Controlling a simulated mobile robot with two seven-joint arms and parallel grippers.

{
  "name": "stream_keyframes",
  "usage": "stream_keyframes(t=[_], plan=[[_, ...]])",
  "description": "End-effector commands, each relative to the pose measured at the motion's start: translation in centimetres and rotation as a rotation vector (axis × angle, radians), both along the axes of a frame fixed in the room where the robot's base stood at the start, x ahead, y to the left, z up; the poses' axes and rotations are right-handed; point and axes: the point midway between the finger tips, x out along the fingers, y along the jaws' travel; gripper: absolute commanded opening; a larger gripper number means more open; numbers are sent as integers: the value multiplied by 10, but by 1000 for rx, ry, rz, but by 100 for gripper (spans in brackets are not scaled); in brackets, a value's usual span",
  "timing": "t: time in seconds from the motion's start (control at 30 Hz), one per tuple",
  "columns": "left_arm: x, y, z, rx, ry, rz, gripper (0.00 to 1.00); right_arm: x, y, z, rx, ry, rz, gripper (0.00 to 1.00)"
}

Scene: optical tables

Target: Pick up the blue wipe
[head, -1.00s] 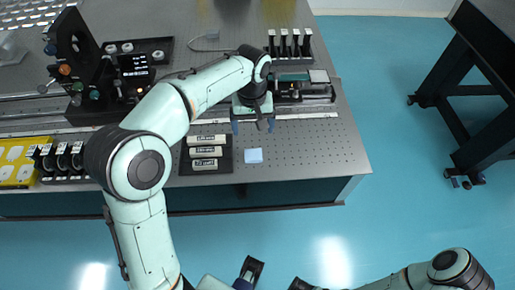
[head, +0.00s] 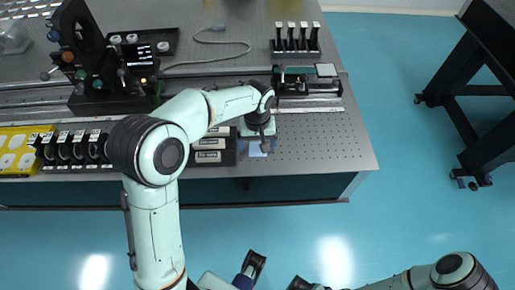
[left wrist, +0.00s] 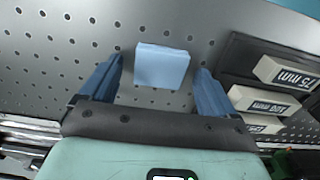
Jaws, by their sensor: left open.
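The blue wipe (left wrist: 162,66) is a small light-blue square lying flat on the perforated metal table. In the left wrist view it lies between the two blue fingers of my left gripper (left wrist: 158,68), with a gap to each finger. In the head view my left gripper (head: 260,143) is above the wipe (head: 255,150) and partly hides it. My left gripper is open and holds nothing.
A dark tray (head: 226,157) with several labelled pale blocks is just left of the wipe. A rail with a stage (head: 305,88) lies behind. Black posts (head: 297,45) stand further back. A yellow tray (head: 15,150) is far left. The table is clear to the right.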

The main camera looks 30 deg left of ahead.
Motion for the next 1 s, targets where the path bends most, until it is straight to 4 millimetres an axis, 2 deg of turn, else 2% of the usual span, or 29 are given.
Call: stream_keyframes(t=[0.1,0.13,0.3,0.73,0.87,1.0], plan=[[0,0,0,0,0,0,89,0,0,0,0,0,0,43],[0,0,0,0,0,0,86,0,0,0,0,0,0,43],[0,0,1,0,0,0,31,0,0,0,0,0,0,43],[1,0,7,-1,-3,0,30,0,0,1,0,1,0,43],[1,0,20,-1,-4,-1,30,-1,0,3,1,4,1,43],[1,-1,46,-1,-6,-1,30,-2,0,7,1,9,2,43]])
